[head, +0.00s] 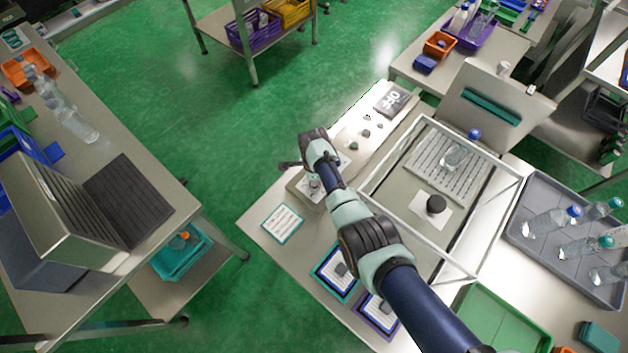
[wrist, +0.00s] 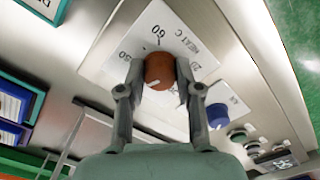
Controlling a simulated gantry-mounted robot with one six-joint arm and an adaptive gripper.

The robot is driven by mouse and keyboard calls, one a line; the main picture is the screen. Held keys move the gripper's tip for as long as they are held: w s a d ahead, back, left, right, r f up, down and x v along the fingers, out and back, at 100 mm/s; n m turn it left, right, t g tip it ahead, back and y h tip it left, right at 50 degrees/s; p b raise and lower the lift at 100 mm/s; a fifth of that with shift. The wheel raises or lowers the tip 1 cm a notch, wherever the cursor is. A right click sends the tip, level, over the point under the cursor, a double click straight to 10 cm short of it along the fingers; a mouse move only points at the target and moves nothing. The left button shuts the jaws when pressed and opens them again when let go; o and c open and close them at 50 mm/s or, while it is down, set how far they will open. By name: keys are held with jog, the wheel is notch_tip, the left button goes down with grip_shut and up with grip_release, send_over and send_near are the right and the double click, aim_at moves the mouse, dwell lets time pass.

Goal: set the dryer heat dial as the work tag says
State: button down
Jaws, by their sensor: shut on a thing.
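The heat dial is a brown-orange round knob (wrist: 158,72) on a white plate (wrist: 185,30) marked "HEAT C". A white mark on the knob points to the lower left of the wrist view. My gripper (wrist: 160,75) has a finger on each side of the knob and is shut on it. In the head view my gripper (head: 314,172) is over the panel. A teal-edged white card (head: 283,222), possibly the work tag, lies nearby; its text is unreadable.
A blue knob (wrist: 218,115) and several round buttons (wrist: 240,135) sit along the same panel. A dark display (head: 392,98) is at its far end. A clear-walled frame (head: 470,125) stands right of my arm.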

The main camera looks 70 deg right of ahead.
jog(key=shift+m, duration=1.3)
jog(key=shift+d, duration=0.1)
jog(key=shift+r, duration=0.1)
jog(key=c, duration=0.8)
grip_release()
jog(key=shift+o, duration=0.2)
notch_tip(320, 180, up, 12)
